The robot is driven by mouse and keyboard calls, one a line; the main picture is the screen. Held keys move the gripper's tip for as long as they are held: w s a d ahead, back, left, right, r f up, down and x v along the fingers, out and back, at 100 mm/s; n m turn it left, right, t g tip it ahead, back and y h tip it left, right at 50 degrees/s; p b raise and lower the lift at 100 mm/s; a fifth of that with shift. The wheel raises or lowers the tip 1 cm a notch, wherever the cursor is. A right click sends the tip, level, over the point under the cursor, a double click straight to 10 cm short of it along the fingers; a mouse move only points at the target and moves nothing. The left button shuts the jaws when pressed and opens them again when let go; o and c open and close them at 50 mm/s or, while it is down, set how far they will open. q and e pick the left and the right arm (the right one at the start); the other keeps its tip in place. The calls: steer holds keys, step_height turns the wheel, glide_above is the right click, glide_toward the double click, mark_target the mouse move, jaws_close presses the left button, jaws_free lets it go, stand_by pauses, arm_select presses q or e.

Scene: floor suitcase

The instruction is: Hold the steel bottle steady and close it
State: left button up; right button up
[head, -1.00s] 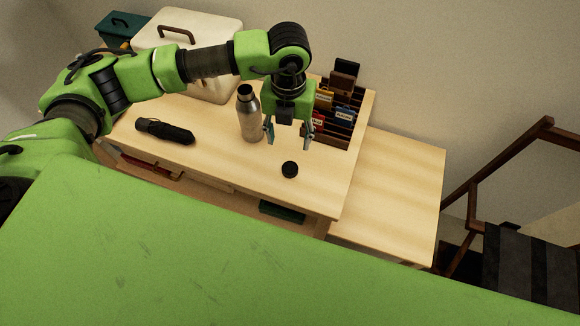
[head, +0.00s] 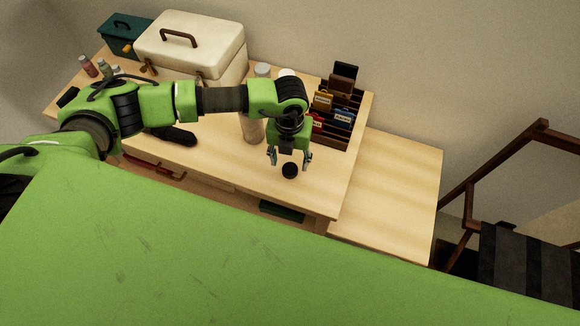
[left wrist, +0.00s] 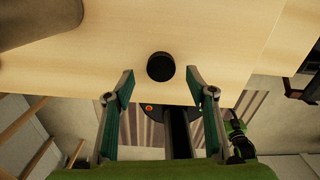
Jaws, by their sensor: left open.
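The steel bottle (head: 253,129) stands upright on the table, its upper part hidden behind my left arm in the head view. Part of its body shows at the upper left of the left wrist view (left wrist: 40,18). The black cap (head: 290,171) lies on the table near the front edge, apart from the bottle. It also shows in the left wrist view (left wrist: 161,66), just beyond and between the fingertips. My left gripper (head: 290,161) is open and empty, pointing down over the cap. My right gripper is not in view.
A cream case (head: 190,45) and a teal box (head: 125,37) stand at the back left. A dark organizer (head: 335,133) with small packets is at the back right. A dark umbrella-like object (head: 175,136) lies left of the bottle. The lower table (head: 390,190) at right is bare.

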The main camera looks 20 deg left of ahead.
mark_target(290, 168)
arm_select(q)
steer(key=shift+f+p, duration=0.3)
steer(key=shift+f, duration=1.4)
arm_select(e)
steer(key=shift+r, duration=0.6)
arm_select(q)
steer(key=c, duration=0.8)
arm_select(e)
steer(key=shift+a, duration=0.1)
arm_select(q)
steer(key=shift+o, duration=0.2)
steer(key=shift+r+b, duration=0.35)
steer(key=shift+r, duration=0.15)
steer(key=s+d+r+b, duration=0.2)
steer(key=d+r, duration=0.4)
steer(key=s+d+r+b, duration=0.3)
steer(key=d+r, duration=0.3)
steer(key=d, duration=0.1)
steer(key=shift+s+b, duration=0.3)
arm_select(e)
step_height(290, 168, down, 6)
